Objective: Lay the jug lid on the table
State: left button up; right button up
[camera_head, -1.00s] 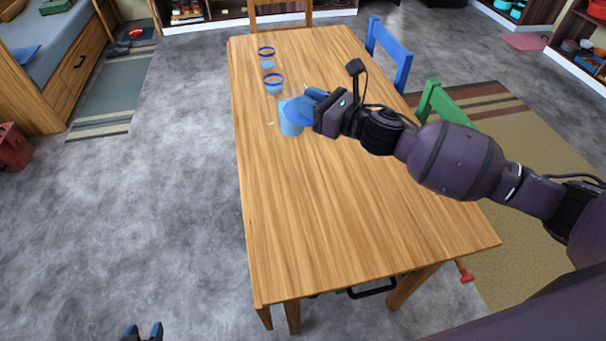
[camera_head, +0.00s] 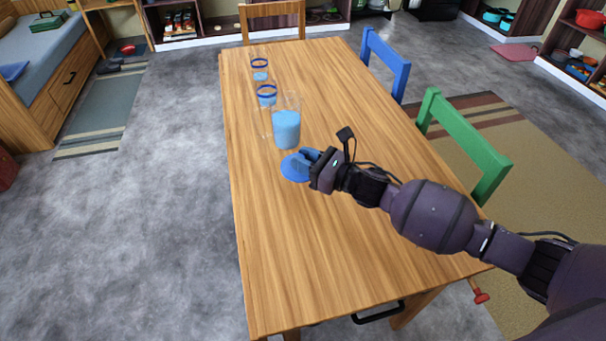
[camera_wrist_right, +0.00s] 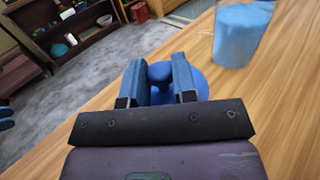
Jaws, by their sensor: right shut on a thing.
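The blue jug lid (camera_head: 295,168) is at my right gripper (camera_head: 309,159), in front of the jug and low by the tabletop; I cannot tell whether it touches the wood. In the right wrist view my right gripper (camera_wrist_right: 160,80) is shut on the knob of the lid (camera_wrist_right: 200,82). The clear jug (camera_head: 287,128) stands upright and uncovered on the wooden table (camera_head: 310,240), with blue liquid inside. The jug also shows at the upper right of the right wrist view (camera_wrist_right: 240,35). My left gripper is out of view.
Two clear cups with blue rims, the nearer (camera_head: 267,96) and the farther (camera_head: 260,70), stand behind the jug. A green chair (camera_head: 465,135) and a blue chair (camera_head: 385,62) line the right side. The near half of the table is clear.

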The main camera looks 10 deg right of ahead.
jog(key=shift+f, duration=0.45)
notch_tip(320, 180, down, 4)
jog(key=shift+f+b, duration=0.1)
jog(key=shift+b, duration=0.45)
jog(key=shift+f, duration=0.45)
jog(key=shift+f+b, duration=0.15)
jog(key=shift+b, duration=0.2)
jog(key=o, duration=0.7)
jog(key=shift+s, duration=0.1)
jog(key=shift+o, duration=1)
jog(key=shift+f, duration=0.1)
